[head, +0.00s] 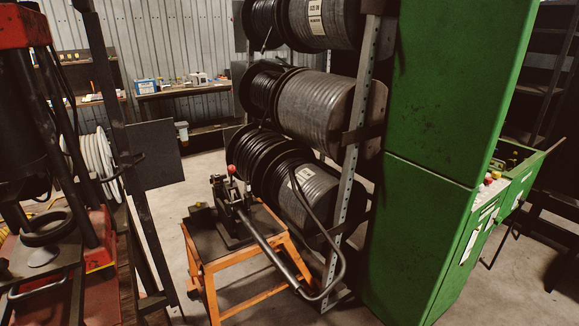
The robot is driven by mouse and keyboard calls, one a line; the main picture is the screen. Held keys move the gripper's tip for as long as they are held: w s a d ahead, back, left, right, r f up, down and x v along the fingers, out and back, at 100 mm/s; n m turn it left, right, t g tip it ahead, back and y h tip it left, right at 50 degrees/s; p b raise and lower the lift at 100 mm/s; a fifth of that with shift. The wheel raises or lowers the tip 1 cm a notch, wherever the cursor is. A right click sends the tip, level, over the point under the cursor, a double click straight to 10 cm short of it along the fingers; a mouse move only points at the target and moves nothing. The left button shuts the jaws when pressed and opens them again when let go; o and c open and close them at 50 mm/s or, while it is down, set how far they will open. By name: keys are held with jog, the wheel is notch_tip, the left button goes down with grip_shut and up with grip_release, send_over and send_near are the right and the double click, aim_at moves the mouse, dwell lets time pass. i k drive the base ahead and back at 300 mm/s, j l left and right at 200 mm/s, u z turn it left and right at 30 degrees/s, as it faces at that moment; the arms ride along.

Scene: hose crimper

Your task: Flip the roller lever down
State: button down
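A black hand-operated machine (232,208) stands on a small orange-framed stand (207,270) in the middle of the head view. A short lever with a red ball knob (231,169) points up from the top of the machine; it may be the roller lever, but I cannot tell for sure. A long dark bar (268,248) slopes from the machine down to the right. A dark hose (335,245) curves beside it. My gripper is not in view.
A rack of large hose reels (310,110) stands close behind the machine. A tall green cabinet (440,130) is on the right. A red and black press (45,130) is on the left. Grey floor (175,225) is open around the stand.

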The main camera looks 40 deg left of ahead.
aim_at(230, 169)
jog(key=i+l+u, duration=0.1)
jog(key=i+u, duration=0.2)
jog(key=i, duration=0.15)
jog(key=i+l+u, duration=0.25)
jog(key=i, duration=0.2)
jog(key=i+u, duration=0.25)
jog(key=u, duration=0.25)
jog(key=i+l+u, duration=0.2)
jog(key=u, duration=0.25)
jog(key=i+l+u, duration=0.2)
jog(key=u, duration=0.3)
jog(key=i+l+u, duration=0.2)
jog(key=l+u, duration=0.15)
jog(key=u, duration=0.15)
jog(key=i+l+u, duration=0.3)
jog(key=l+u, duration=0.3)
jog(key=i+l, duration=0.05)
jog(key=l, duration=0.05)
